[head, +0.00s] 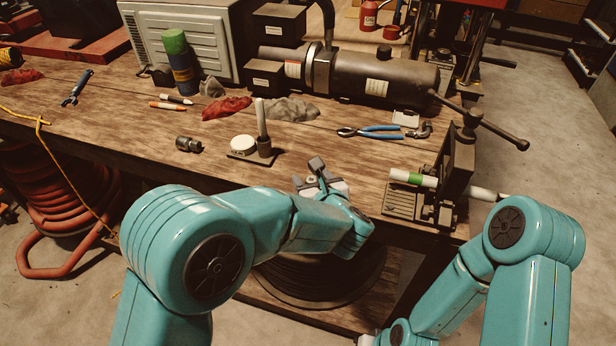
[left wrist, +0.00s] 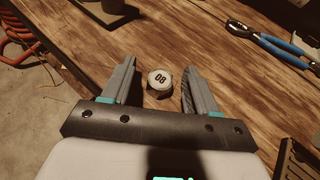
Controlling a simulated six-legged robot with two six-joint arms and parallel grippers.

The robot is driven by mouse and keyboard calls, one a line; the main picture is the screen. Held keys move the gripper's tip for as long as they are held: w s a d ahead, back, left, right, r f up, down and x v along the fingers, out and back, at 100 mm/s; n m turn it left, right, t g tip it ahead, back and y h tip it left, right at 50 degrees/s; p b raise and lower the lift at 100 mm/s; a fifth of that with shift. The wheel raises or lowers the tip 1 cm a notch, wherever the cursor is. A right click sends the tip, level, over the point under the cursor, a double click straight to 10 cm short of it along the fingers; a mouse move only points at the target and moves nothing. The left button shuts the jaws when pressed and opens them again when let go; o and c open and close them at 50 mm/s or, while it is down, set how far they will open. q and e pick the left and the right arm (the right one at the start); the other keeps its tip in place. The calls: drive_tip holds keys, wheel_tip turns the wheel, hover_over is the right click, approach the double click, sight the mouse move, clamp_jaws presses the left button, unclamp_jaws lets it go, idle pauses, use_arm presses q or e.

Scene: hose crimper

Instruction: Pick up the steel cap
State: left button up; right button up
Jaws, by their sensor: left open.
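My left gripper (left wrist: 158,82) is open, with one finger on each side of the cap and a gap visible at both sides. I cannot tell how far above the bench the fingertips are. In the head view my left gripper (head: 310,173) is over the bench's front edge, and I cannot make out the cap there.
A vise (head: 458,160) at the right holds a white hose with a green band (head: 416,179). Blue-handled pliers (head: 378,132) lie behind. A stand with an upright rod (head: 262,122), a white disc (head: 243,143) and a dark fitting (head: 188,144) are to the left.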

use_arm(q)
drive_tip(key=shift+d, duration=0.1)
clamp_jaws()
drive_tip(key=shift+s, duration=0.15)
drive_tip(key=shift+r, duration=0.1)
